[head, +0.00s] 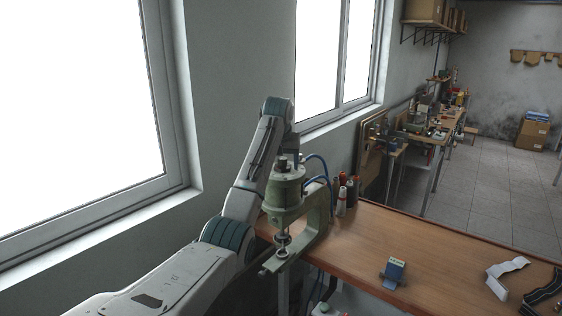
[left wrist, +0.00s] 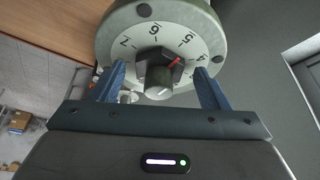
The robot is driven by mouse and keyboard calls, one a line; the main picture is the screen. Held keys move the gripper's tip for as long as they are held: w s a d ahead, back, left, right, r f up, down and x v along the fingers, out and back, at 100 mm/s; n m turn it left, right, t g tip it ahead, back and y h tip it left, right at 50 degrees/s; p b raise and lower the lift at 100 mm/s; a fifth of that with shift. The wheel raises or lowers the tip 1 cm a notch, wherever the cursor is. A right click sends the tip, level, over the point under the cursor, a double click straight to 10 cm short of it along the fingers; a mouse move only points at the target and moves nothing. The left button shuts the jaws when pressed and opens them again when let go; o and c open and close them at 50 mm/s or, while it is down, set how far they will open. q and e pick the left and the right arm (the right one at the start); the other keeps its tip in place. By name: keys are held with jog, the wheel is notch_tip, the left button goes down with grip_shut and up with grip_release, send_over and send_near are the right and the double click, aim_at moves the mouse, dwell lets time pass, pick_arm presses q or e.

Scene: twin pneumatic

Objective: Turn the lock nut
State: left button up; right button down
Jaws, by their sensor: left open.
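The green pneumatic press (head: 286,190) stands at the left end of the wooden bench, with a dark knob and nut (head: 283,162) on its top. In the left wrist view, a pale numbered dial (left wrist: 195,42) fills the top. At its centre is a dark lock nut (left wrist: 149,56) with a red mark, and a grey round knob (left wrist: 159,82) stands out in front of it. My left gripper (left wrist: 160,88) is open, its blue fingers apart on either side of the knob, with visible gaps. In the head view this gripper is mostly hidden by the press. My right gripper is not in view.
Blue hoses (head: 321,163) and several bottles (head: 342,196) stand close to the right of the press. The window wall is close behind my left arm.

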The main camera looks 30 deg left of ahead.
pick_arm(q)
jog(key=shift+d, duration=0.1)
jog(key=c, duration=0.9)
jog(key=shift+c, duration=0.5)
jog(key=m, duration=0.1)
jog(key=m+h, duration=0.1)
jog(key=m, duration=0.1)
jog(key=shift+s+a+m, duration=0.1)
jog(key=shift+a+m, duration=0.2)
jog(key=m+h, duration=0.1)
jog(key=m, duration=0.1)
jog(key=shift+a+m, duration=0.15)
jog(key=shift+m, duration=0.25)
jog(key=m+h, duration=0.2)
jog(key=m, duration=0.2)
jog(key=shift+a, duration=0.2)
jog(key=shift+a+m+h, duration=0.1)
jog(key=shift+m+h, duration=0.2)
jog(key=shift+m, duration=0.6)
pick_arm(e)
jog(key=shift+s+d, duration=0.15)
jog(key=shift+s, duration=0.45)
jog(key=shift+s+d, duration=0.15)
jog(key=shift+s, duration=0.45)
